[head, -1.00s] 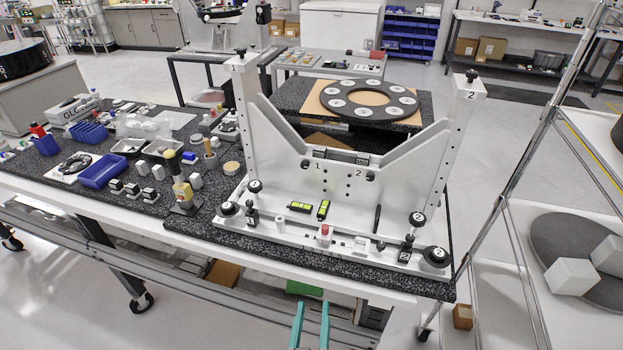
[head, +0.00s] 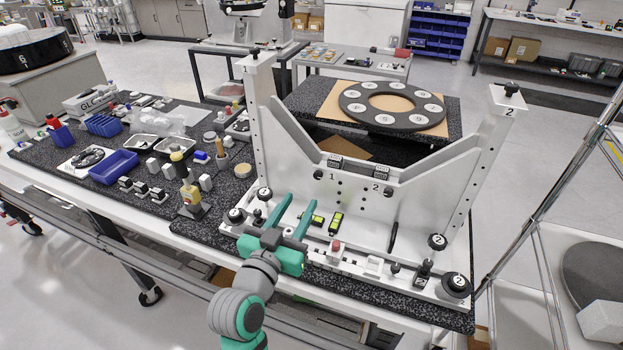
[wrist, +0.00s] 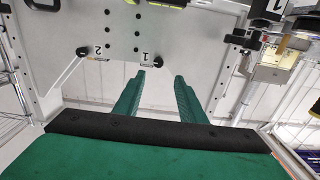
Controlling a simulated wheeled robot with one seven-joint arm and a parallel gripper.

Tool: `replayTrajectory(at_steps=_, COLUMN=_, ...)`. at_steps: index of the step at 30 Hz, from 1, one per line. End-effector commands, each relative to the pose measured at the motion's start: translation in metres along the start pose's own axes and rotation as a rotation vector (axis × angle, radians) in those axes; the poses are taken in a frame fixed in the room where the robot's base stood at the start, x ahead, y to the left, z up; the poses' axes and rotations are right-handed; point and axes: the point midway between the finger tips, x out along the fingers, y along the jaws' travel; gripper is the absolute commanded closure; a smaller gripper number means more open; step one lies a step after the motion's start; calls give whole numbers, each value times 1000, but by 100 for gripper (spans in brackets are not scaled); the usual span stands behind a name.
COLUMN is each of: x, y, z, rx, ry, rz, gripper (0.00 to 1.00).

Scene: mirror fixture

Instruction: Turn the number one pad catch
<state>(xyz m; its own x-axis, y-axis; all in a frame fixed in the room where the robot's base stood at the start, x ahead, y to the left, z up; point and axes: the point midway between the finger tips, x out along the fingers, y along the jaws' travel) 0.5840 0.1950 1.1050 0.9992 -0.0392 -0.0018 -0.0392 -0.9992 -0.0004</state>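The fixture's upright plate (head: 350,212) carries a small dark knob beside a printed 1, which looks like the number one pad catch (head: 318,175). The catch also shows in the wrist view (wrist: 158,62), just beyond the fingertips. A matching number two catch (head: 388,190) sits to its right in the head view and to its left in the wrist view (wrist: 82,52). My gripper (head: 298,205) is open and empty, in front of and below the number one catch. Its green fingers also show in the wrist view (wrist: 160,76), apart and pointing at the plate.
Two yellow-green levels (head: 325,221) and a red-topped block (head: 335,250) are on the fixture base near my gripper. Black numbered knobs (head: 455,284) stand along the base. A tall post (head: 258,115) rises at left. Bottles and trays (head: 114,167) crowd the bench at left.

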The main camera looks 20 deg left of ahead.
Motion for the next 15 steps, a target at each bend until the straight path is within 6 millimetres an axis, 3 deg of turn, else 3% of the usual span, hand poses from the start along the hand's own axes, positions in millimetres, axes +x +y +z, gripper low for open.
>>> replayTrajectory(at_steps=7, x=44, y=7, z=0, rx=1, ry=1, rz=11, gripper=63)
replayTrajectory(at_steps=15, x=81, y=-3, z=0, rx=0, ry=1, rz=-6, gripper=63)
